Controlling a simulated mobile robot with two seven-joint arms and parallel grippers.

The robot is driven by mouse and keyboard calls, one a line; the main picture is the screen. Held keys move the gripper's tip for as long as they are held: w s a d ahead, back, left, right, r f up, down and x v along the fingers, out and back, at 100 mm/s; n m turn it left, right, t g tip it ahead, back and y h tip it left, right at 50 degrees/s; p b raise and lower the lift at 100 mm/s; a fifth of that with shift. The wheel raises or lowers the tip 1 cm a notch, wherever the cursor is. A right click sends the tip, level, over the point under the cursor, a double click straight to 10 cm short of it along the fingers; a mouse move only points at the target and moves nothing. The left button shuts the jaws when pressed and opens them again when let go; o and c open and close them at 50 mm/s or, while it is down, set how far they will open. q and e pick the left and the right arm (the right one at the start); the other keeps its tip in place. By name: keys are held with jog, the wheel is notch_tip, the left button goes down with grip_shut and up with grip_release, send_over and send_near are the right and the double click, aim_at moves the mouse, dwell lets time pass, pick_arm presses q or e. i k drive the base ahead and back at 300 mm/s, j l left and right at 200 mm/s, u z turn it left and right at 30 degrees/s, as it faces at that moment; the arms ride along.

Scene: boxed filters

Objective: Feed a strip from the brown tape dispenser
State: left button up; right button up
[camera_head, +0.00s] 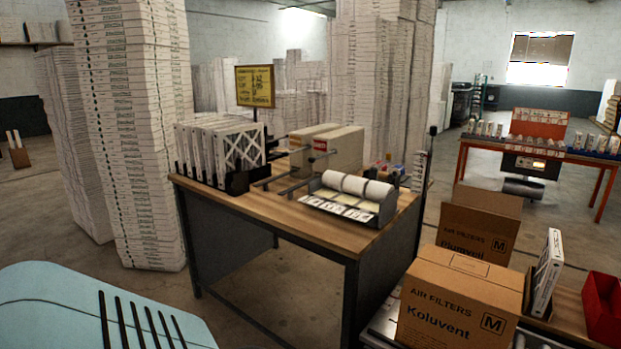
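Two box-shaped machines stand side by side near the back of the wooden-topped table (300,229). They look like tape dispensers. The left one (302,150) is tan-grey. The right one (345,147) is cream with a red label at its end. Dark arms or levers reach forward from them toward the table's left front. I cannot tell for sure which is the brown dispenser, and no fed strip of tape is clear. Neither of my grippers is in view.
A label-roll tray (383,214) and a rack of white filters (240,150) stand on the same table. Brown cartons (455,310) and a red bin (603,310) are at the lower right. Tall box stacks (135,130) rise behind. Floor left of the table is partly open.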

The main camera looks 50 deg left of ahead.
aim_at(285, 154)
jog(key=u, duration=1.85)
jog(key=i+j+z, duration=0.15)
jog(key=i, duration=0.3)
jog(key=i+j+z, duration=0.15)
jog(key=i, duration=0.3)
jog(key=i+j+z, duration=0.15)
jog(key=i, duration=0.25)
jog(key=i+j+z, duration=0.15)
jog(key=i+j, duration=0.15)
jog(key=i, duration=0.15)
